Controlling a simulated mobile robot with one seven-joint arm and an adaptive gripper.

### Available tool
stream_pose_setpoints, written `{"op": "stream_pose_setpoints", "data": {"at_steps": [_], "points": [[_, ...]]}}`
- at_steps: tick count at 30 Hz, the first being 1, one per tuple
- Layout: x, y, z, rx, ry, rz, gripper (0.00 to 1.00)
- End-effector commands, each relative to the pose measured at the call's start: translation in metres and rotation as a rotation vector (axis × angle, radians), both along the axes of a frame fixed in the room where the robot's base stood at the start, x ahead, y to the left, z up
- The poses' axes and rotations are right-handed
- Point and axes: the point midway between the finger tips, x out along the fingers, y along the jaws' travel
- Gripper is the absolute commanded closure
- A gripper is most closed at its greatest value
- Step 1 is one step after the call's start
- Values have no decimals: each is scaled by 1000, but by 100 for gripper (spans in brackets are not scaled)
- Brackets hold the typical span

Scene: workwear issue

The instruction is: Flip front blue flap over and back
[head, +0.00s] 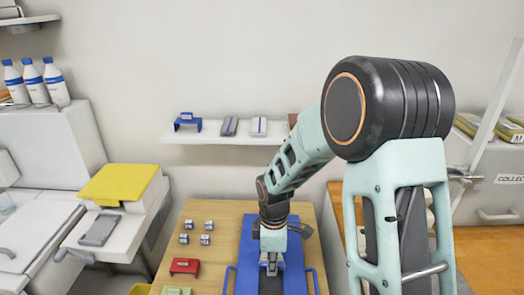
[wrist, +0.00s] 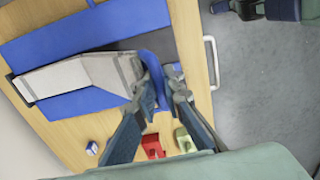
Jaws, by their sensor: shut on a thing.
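In the head view a blue cloth-like piece (head: 295,265) lies on the wooden table, with my gripper (head: 270,266) low over its middle. In the wrist view the blue flap (wrist: 154,45) bends up between the fingertips of my gripper (wrist: 163,80), which is shut on it. A flat grey-white piece (wrist: 75,76) lies beside the flap, across a larger blue area (wrist: 80,36). A dark grey surface shows beneath the flap. My arm and fingers hide part of the blue piece, so I cannot see the whole flap.
The wooden table (head: 205,218) holds several small cubes (head: 207,226), a red block (head: 185,266) and a green block (head: 177,291) at left. A blue handle (head: 228,280) stands beside the blue piece. A wall shelf (head: 215,138) is behind, and a yellow-topped box (head: 119,183) is left.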

Motion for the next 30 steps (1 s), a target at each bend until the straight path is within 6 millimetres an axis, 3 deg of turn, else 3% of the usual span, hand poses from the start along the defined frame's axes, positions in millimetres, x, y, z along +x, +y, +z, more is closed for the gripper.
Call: {"op": "stream_pose_setpoints", "data": {"at_steps": [30], "points": [[66,-2,54,1,-1,-1,100]]}}
